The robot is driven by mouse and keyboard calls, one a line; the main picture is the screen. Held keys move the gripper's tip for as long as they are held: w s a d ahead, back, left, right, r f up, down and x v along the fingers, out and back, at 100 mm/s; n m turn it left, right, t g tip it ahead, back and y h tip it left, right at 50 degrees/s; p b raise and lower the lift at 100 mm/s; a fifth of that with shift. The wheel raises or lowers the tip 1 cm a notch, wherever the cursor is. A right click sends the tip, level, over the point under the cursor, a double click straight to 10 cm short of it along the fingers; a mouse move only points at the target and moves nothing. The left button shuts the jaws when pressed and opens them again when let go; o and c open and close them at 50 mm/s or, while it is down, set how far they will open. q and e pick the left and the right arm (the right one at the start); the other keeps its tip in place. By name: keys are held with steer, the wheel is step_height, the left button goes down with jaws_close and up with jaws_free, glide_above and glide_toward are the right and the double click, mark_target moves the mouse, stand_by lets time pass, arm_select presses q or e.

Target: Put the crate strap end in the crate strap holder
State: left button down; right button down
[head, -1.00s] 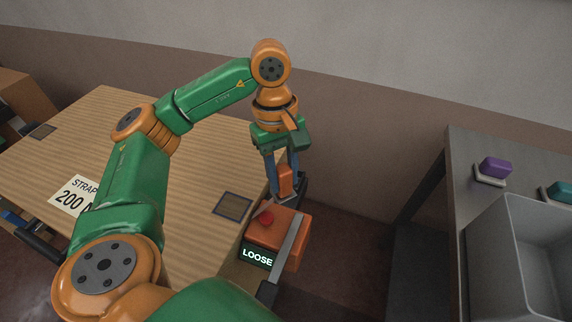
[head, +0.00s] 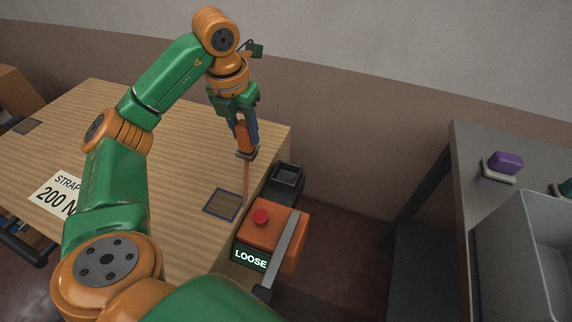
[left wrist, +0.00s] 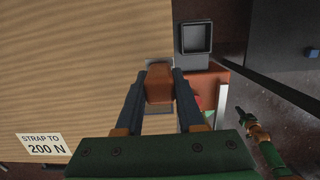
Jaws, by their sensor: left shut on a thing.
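My left gripper (head: 245,150) is shut on the orange crate strap end (head: 241,136), which also shows between its fingers in the left wrist view (left wrist: 159,84). It holds the strap end above the wooden crate top (head: 150,125), near its right edge. A thin reddish strap (head: 246,182) runs down from it toward the crate edge. The crate strap holder, a dark open square box (head: 287,174), is to the right of the gripper, apart from it. It looks empty in the left wrist view (left wrist: 195,38). Part of my right arm appears at lower right there; its jaws are unclear.
An orange tensioner box (head: 272,232) with a red button and a "LOOSE" display stands in front of the holder. At right, a grey table (head: 470,165) carries a purple block (head: 506,163) and a grey bin (head: 500,222). A dark gap separates crate and table.

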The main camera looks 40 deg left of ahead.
arm_select(q)
steer(key=w+d+f, duration=0.1)
steer(key=d+f, duration=0.1)
steer(key=f, duration=0.1)
steer(key=w+d+f, duration=0.2)
steer(key=f, duration=0.1)
steer(key=w+d+f+p, duration=0.1)
steer(key=w+d+f, duration=0.1)
steer(key=f, duration=0.2)
steer(key=shift+w+d+f, duration=0.1)
steer(key=shift+w+d, duration=0.1)
steer(key=shift+d, duration=0.15)
steer(key=shift+f, duration=0.2)
steer(key=shift+f, duration=0.1)
steer(key=c, duration=0.5)
jaws_free()
